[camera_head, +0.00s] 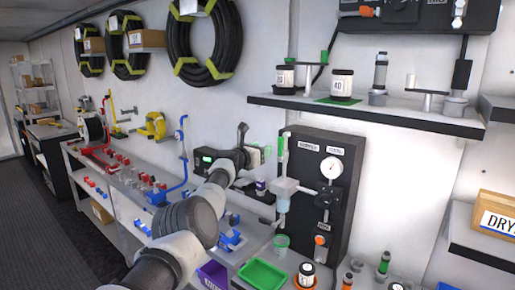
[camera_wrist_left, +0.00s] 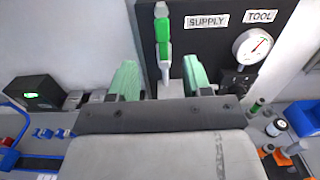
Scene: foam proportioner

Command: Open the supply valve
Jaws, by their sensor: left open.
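The black panel (camera_head: 345,150) on the wall carries the labels SUPPLY and TOOL and a round white gauge (camera_head: 331,167). The green supply valve handle (camera_head: 283,143) stands upright at the panel's left side. In the left wrist view the green handle (camera_wrist_left: 163,35) is below a pale tip and above a light grey pipe, left of the SUPPLY label. My left gripper (camera_wrist_left: 159,70) is open, with its green fingers on either side of the handle's line. No finger contact shows. In the head view it is just left of the handle (camera_head: 261,151). My right gripper is not in view.
A shelf (camera_head: 370,108) with jars and fittings juts out above the panel. A small dark box with a green display (camera_wrist_left: 36,91) is left of my fingers.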

